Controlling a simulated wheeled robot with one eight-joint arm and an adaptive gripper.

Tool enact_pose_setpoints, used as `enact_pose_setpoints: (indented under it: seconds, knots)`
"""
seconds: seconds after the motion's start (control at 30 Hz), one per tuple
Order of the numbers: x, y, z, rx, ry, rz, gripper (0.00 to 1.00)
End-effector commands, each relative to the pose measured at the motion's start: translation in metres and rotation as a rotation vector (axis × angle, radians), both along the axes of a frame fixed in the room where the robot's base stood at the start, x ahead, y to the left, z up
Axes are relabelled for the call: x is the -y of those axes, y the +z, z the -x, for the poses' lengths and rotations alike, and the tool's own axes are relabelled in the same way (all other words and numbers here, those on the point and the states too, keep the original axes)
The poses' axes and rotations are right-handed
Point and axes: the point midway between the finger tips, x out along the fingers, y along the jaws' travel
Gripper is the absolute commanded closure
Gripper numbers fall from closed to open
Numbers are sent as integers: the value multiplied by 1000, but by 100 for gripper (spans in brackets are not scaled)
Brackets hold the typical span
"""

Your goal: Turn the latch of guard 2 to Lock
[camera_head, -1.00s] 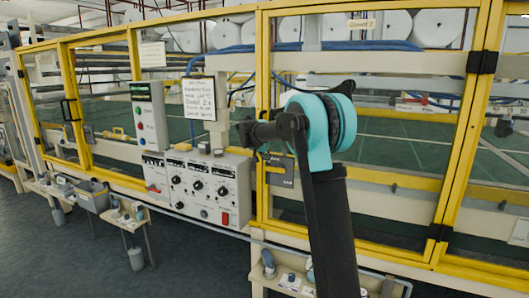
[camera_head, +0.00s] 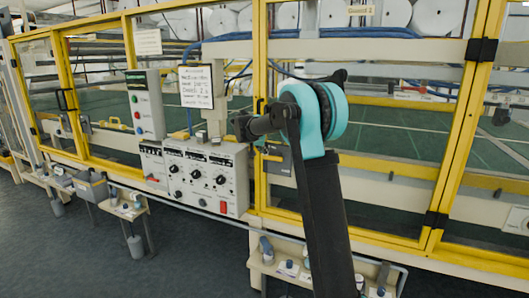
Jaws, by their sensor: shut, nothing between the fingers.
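The guard door (camera_head: 455,140) has a yellow frame and a clear pane, with a small label (camera_head: 361,10) too blurred to read surely. The latch (camera_head: 272,157) is a yellow handle by a grey plate on the door's left post, right of the control box. Its Lock marking cannot be read. My gripper (camera_head: 241,127) is the small dark end of my arm, left of the teal joint. It looks shut and empty, up and left of the latch in the picture. Its fingertips are hard to make out, and I cannot tell its distance from the latch.
A grey control box (camera_head: 215,153) with knobs and a red switch stands left of the latch. A button panel (camera_head: 147,95) and a notice (camera_head: 196,88) are above it. A low shelf (camera_head: 285,272) with small items lies below the door.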

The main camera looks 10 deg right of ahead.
Motion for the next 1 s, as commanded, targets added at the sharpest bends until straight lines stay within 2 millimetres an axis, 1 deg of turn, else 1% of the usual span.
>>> enact_pose_setpoints:
  seconds: [0.67, 0.87, 1.0]
  knots:
    - [-5, -8, -3, -70, 0, 121, 100]
    - [-8, -16, -5, -130, 1, 226, 100]
    - [-11, -24, -7, -193, 1, 335, 100]
